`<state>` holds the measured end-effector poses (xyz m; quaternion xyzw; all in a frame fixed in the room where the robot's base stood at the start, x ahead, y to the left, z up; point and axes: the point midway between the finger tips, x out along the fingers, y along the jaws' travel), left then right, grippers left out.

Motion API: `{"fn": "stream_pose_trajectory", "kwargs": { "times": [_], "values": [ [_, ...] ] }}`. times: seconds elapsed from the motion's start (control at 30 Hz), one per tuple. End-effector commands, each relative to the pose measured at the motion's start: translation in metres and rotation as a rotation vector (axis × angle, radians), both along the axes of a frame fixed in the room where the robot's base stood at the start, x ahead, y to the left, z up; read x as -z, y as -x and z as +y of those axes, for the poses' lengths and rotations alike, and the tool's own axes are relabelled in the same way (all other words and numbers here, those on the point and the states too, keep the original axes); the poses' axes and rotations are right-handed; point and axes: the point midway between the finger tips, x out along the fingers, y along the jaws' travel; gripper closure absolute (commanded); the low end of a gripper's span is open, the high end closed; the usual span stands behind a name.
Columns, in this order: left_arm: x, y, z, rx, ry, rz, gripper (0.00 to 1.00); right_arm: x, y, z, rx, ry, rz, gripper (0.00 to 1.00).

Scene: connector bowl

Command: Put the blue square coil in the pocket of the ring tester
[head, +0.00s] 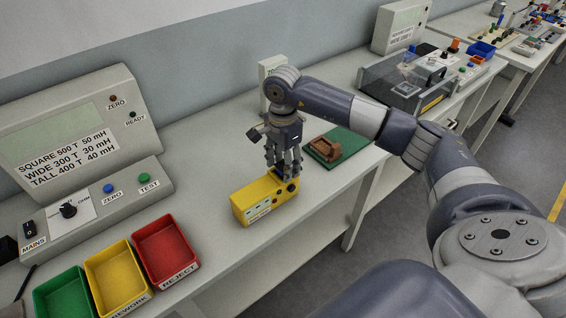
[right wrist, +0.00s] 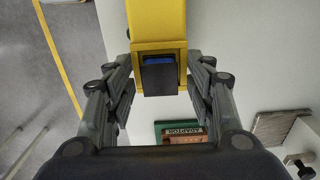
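The yellow ring tester (head: 258,202) lies on the bench, with a label on its front. In the right wrist view the end of the tester (right wrist: 157,18) has a square yellow frame, its pocket. The blue square coil (right wrist: 159,61) shows as a blue face with a dark face below it, within that frame; how deep it sits I cannot tell. In the head view the fingers mostly hide it. My right gripper (head: 284,168) points down over the tester's right end. Its fingers (right wrist: 159,78) are apart, one on each side of the frame, with gaps to the coil. My left gripper is not in view.
A brown adaptor (head: 326,147) sits on a green mat (head: 350,141) behind the gripper. Green (head: 64,296), yellow (head: 117,278) and red (head: 165,252) trays stand at the left, before a grey console (head: 85,160). The bench front edge is close to the tester.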

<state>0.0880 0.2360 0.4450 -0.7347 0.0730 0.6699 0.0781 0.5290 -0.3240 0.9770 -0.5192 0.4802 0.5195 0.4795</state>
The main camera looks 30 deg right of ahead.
Motion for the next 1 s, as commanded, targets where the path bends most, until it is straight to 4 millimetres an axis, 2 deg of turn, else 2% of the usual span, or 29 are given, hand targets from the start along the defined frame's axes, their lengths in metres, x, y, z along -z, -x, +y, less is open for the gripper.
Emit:
{"fn": "stream_pose_trajectory", "kwargs": {
  "times": [0.3,0.37,0.8,1.0],
  "values": [
    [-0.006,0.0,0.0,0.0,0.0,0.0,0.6,-0.006,0.0,0.0,0.0,0.0,0.0,0.51],
    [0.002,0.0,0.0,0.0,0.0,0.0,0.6,-0.011,-0.001,0.0,0.0,0.0,-0.004,0.51],
    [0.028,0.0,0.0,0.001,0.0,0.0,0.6,-0.099,-0.001,0.0,0.0,0.0,-0.004,0.51],
    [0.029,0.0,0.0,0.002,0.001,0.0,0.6,-0.119,-0.001,0.0,0.0,-0.001,-0.001,0.51]
  ]
}}
